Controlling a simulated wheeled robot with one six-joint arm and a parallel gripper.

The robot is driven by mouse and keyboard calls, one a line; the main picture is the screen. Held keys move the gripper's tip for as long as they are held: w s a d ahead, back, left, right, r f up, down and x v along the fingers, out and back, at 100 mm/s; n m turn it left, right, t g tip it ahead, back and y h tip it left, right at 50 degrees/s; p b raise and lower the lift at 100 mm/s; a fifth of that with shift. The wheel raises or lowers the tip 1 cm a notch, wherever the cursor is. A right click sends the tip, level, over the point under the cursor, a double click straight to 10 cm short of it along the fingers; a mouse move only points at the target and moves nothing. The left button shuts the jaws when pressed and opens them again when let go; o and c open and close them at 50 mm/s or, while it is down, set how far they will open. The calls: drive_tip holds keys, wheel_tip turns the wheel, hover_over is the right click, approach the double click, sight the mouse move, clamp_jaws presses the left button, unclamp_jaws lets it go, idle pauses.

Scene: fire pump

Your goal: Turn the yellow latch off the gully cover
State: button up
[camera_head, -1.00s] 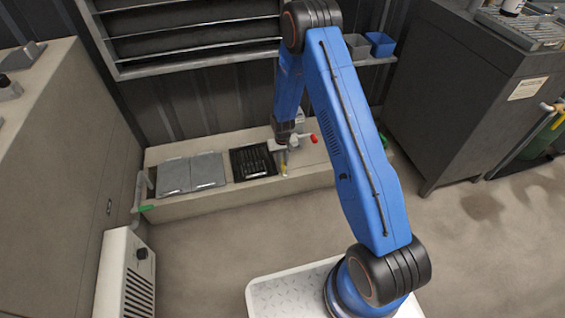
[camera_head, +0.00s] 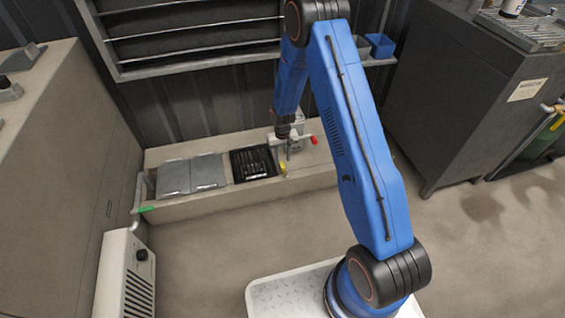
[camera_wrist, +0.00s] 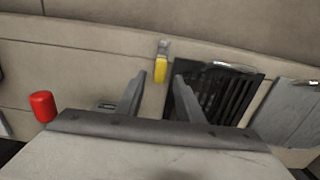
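The gully cover is a black slotted grate (camera_head: 252,163) set in the low concrete ledge; in the wrist view it (camera_wrist: 222,98) lies right of my fingers. The yellow latch (camera_wrist: 160,69) has a grey mount at its upper end. It lies beside the cover's left edge in the wrist view and does not visibly overlap it. In the head view the latch (camera_head: 282,168) is at the cover's right, near the ledge's front edge. My gripper (camera_wrist: 159,82) is open and empty, fingers spread, with the latch beyond the gap between the tips. My gripper (camera_head: 288,152) is above the ledge.
Two grey plates (camera_head: 190,174) lie left of the cover. A red-tipped part (camera_head: 314,140) is right of my gripper; a red knob (camera_wrist: 42,106) shows in the wrist view. A pipe with a green handle (camera_head: 147,209) stands at the ledge's left end. The floor in front is clear.

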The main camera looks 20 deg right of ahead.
wheel_tip(320, 180, up, 13)
idle(0.4)
idle(0.4)
wheel_tip(320, 180, up, 16)
drive_tip(key=r+t, duration=0.1)
hover_over(283, 164)
drive_tip(key=s+d, duration=0.2)
drive_tip(key=s, duration=0.5)
drive_tip(key=s+d+r+t, duration=0.1)
drive_tip(key=s+d+r, duration=0.1)
drive_tip(key=s+r, duration=0.85)
drive_tip(key=s+d+r+t, duration=0.1)
drive_tip(key=s+r, duration=0.3)
drive_tip(key=s, duration=0.9)
drive_tip(key=s+d+r+t, duration=0.1)
drive_tip(key=s+r, duration=0.4)
drive_tip(key=s, duration=0.8)
drive_tip(key=shift+d+t, duration=0.2)
drive_tip(key=shift+t, duration=0.2)
drive_tip(key=shift+c, duration=0.4)
